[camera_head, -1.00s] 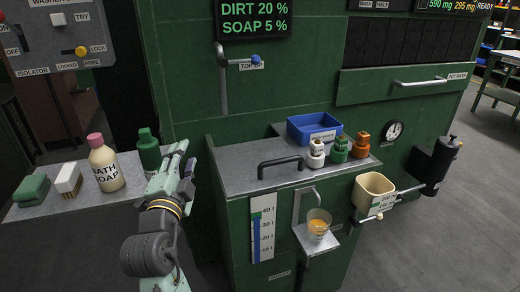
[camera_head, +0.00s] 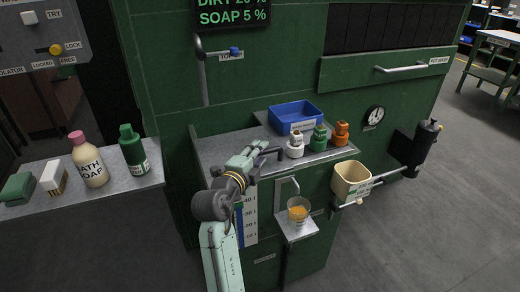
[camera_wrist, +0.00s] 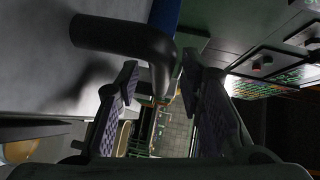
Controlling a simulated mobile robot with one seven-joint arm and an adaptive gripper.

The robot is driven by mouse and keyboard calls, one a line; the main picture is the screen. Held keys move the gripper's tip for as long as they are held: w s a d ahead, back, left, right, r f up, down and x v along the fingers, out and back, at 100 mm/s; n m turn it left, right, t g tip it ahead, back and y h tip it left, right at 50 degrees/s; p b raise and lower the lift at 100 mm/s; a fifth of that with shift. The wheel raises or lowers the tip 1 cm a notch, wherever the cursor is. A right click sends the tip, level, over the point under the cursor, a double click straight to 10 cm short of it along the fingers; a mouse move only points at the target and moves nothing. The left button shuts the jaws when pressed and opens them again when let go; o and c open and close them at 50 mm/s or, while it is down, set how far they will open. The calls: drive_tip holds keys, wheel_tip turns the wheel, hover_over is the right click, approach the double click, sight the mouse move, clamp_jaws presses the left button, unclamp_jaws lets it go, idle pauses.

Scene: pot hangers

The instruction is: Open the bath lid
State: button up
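The bath lid (camera_head: 215,150) is the flat grey top of the green cabinet, and it lies closed and level. Its black bar handle (camera_head: 281,152) stands on it, partly hidden behind my gripper in the head view. My gripper (camera_head: 262,147) is over the lid at the handle. In the wrist view the handle (camera_wrist: 125,37) crosses the upper left and bends down between the fingertips of my gripper (camera_wrist: 163,68). The fingers are spread apart, with space beside the bar, and do not appear clamped on it.
A blue bin (camera_head: 295,113) and white, green and orange bottles (camera_head: 319,139) stand at the lid's back and right. A cup (camera_head: 298,210) sits on a small front shelf. A cream container (camera_head: 352,182) hangs at right. Soap bottles (camera_head: 90,165) stand on the left counter.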

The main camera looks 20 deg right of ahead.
drive_tip(key=shift+w+d+f, duration=0.1)
drive_tip(key=shift+w+d, duration=0.3)
clamp_jaws()
idle(0.7)
